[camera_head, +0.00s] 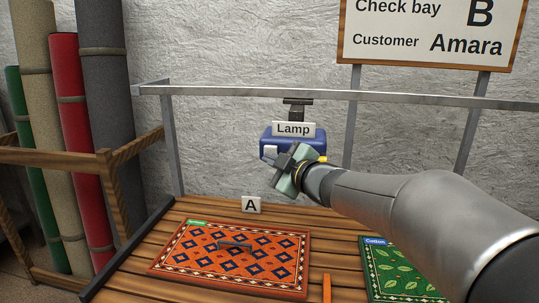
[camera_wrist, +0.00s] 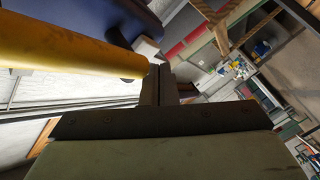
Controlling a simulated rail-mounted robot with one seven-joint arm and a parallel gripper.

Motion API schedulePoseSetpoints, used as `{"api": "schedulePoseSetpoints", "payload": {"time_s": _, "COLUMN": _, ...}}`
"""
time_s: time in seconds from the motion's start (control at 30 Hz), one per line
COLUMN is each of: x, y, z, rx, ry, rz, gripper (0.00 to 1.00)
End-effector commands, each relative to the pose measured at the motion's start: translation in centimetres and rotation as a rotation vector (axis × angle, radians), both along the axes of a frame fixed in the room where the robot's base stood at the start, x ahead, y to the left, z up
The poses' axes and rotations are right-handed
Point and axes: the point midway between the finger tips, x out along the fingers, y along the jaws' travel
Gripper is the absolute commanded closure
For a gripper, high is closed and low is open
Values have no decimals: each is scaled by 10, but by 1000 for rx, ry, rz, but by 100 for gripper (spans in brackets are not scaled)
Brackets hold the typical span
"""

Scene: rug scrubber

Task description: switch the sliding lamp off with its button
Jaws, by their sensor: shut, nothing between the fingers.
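The blue sliding lamp (camera_head: 293,144), labelled "Lamp", hangs from the metal rail between the two rugs, nearer rug A. A small white button (camera_head: 270,151) shows on its front left. My gripper (camera_head: 269,159) is shut and empty, its tips just below the button; I cannot tell if they touch. In the wrist view the closed fingers (camera_wrist: 166,84) lie near a white block (camera_wrist: 146,47), apparently the button, beside the dark blue lamp body (camera_wrist: 100,18). My gripper hides the lamp's lower front. I cannot tell whether the lamp is lit.
A yellow bar (camera_wrist: 70,48) passes close beside the fingers in the wrist view. The rail (camera_head: 380,97) spans the table. An orange rug (camera_head: 190,262) and a green rug (camera_head: 395,265) lie below. Rolled rugs (camera_head: 105,80) stand left. A sign (camera_head: 430,65) stands behind.

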Motion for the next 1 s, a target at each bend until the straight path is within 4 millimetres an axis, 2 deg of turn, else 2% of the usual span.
{"api": "schedulePoseSetpoints", "payload": {"time_s": 0.37, "x": -5, "y": 1, "z": 0, "rx": 0, "ry": 0, "rz": 0, "gripper": 100}}
{"api": "schedulePoseSetpoints", "payload": {"time_s": 0.8, "x": -48, "y": 8, "z": 0, "rx": 2, "ry": -1, "rz": 1, "gripper": 100}}
{"api": "schedulePoseSetpoints", "payload": {"time_s": 1.0, "x": -60, "y": 10, "z": 0, "rx": 0, "ry": 0, "rz": -1, "gripper": 100}}
